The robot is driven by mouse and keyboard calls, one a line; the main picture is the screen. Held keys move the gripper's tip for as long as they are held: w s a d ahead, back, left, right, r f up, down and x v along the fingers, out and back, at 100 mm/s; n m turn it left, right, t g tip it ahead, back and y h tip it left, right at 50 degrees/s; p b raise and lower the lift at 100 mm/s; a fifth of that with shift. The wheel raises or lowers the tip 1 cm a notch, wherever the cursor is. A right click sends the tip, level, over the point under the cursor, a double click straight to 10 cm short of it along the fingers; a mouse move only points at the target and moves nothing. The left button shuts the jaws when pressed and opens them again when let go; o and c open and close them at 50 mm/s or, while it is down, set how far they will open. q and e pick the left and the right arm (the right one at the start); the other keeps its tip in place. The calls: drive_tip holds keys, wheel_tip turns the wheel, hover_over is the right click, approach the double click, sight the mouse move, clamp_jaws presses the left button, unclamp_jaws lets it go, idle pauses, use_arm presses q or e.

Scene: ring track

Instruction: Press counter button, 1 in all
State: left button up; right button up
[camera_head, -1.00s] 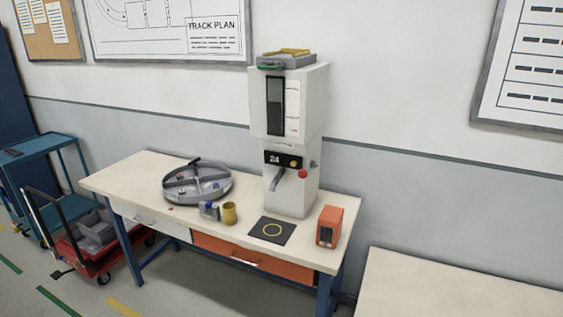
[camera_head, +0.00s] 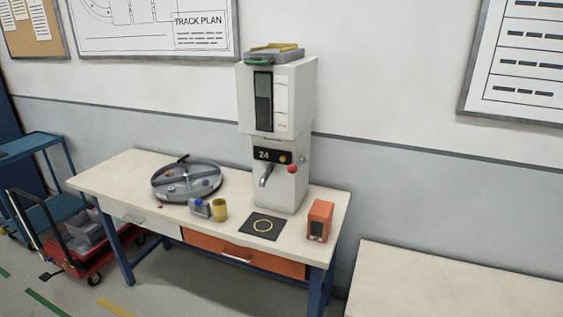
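A tall light-grey dispenser machine (camera_head: 277,95) stands at the back right of the workbench. Its black panel (camera_head: 272,156) shows "24" and carries a small yellowish round button (camera_head: 283,158). A red knob (camera_head: 292,169) sits on the machine's right side below the panel. A grey spout (camera_head: 265,175) points down at the front. I cannot tell from the picture which of these is the counter button. Neither of my grippers is in view.
The workbench (camera_head: 115,177) holds a round grey divided tray (camera_head: 187,180), a small grey-blue item (camera_head: 200,208), a yellow cup (camera_head: 219,210), a black mat (camera_head: 262,226) and an orange box (camera_head: 319,221). A red cart (camera_head: 88,262) stands left. A pale table (camera_head: 450,285) is at right.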

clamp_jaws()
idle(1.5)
